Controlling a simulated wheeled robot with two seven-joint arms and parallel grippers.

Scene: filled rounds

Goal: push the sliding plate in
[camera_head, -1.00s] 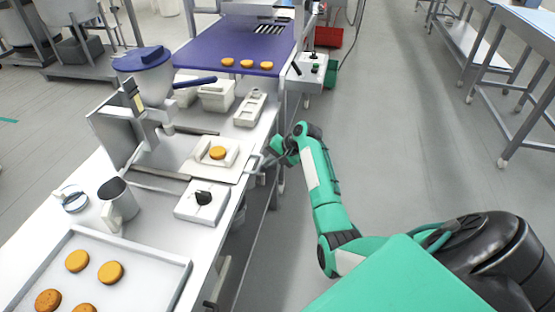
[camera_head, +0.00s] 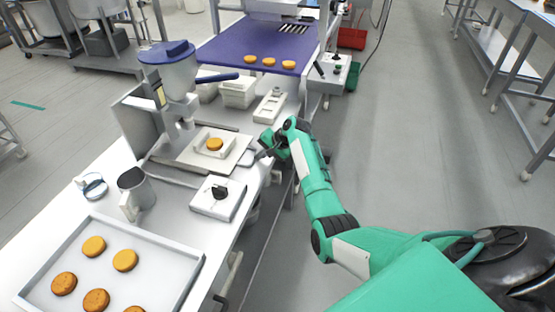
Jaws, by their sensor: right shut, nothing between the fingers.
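The sliding plate (camera_head: 231,159) is a pale flat plate on the white bench. It carries a raised square holder with an orange-brown round (camera_head: 215,144) in it. The filling machine (camera_head: 168,68), with a blue-lidded hopper, stands just left of the plate. The round sits to the right of the nozzle (camera_head: 185,122). My right gripper (camera_head: 263,153) is shut and empty at the plate's right end, by its handle. Whether the fingers touch the handle is too small to tell. My left gripper is out of view.
A white box with a black knob (camera_head: 219,197) sits in front of the plate. A metal jug (camera_head: 135,190) and a tray of rounds (camera_head: 183,268) stand nearer. White bins (camera_head: 239,92) and a blue conveyor (camera_head: 225,50) are behind. The floor right of the bench is open.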

